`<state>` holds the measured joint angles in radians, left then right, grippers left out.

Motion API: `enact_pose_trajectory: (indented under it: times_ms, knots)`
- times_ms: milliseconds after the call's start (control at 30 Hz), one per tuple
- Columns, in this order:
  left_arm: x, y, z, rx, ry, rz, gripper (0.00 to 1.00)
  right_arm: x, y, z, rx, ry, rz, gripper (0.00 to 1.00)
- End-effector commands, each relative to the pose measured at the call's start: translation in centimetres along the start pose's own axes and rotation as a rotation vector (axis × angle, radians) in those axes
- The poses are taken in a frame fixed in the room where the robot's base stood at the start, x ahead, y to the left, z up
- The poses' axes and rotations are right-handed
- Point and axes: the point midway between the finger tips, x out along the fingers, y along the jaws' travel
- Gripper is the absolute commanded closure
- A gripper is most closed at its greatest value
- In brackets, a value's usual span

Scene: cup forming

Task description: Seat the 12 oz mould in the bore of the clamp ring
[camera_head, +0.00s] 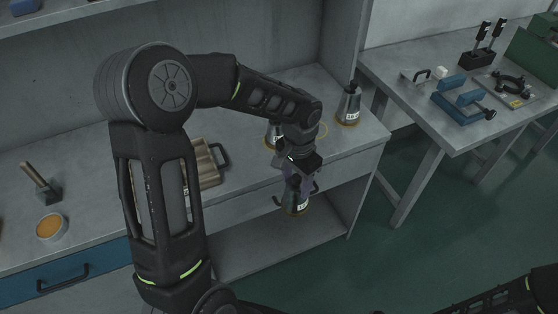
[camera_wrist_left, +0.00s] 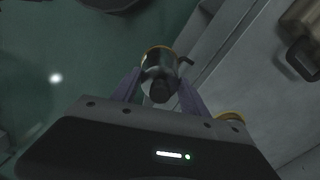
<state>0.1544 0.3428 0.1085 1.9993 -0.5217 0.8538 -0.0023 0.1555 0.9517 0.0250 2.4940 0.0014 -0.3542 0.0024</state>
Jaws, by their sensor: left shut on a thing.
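My left gripper (camera_head: 295,183) is shut on a dark metal mould with a white label and a brass-coloured rim (camera_head: 296,206). It holds the mould rim down, in front of the counter's front edge. In the left wrist view the mould (camera_wrist_left: 159,62) sits between the two purple fingers (camera_wrist_left: 158,90). Its label is too small to read surely. The clamp ring appears to be the black ring with handles (camera_head: 511,84) on a plate on the right-hand table, far from the mould. Its bore is hard to make out. My right gripper is out of view.
A tan tray (camera_head: 207,165) lies left. The right table (camera_head: 420,98) bears a blue fixture (camera_head: 462,105) and black-handled tools (camera_head: 482,46). Floor lies between counter and table.

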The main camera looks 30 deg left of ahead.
Motion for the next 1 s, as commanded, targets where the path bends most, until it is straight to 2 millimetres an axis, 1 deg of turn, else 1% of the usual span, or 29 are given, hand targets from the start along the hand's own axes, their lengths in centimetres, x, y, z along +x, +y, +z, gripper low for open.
enact_pose_trajectory:
  times_ms: [33,100,200,333,1000]
  knots:
    - [1.9,1.0,-0.8,-0.045,-0.006,0.001,1.00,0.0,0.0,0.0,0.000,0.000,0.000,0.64]
    - [4.0,1.9,-1.7,-0.122,-0.004,0.001,1.00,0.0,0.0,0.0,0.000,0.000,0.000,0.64]
    - [6.6,2.9,-2.9,-0.212,-0.001,-0.001,1.00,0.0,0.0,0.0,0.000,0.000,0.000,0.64]
    - [9.1,3.8,-3.9,-0.304,0.000,-0.002,1.00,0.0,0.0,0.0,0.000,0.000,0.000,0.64]
    - [8.8,3.6,-3.9,-0.308,0.003,-0.001,1.00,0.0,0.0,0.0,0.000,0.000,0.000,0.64]
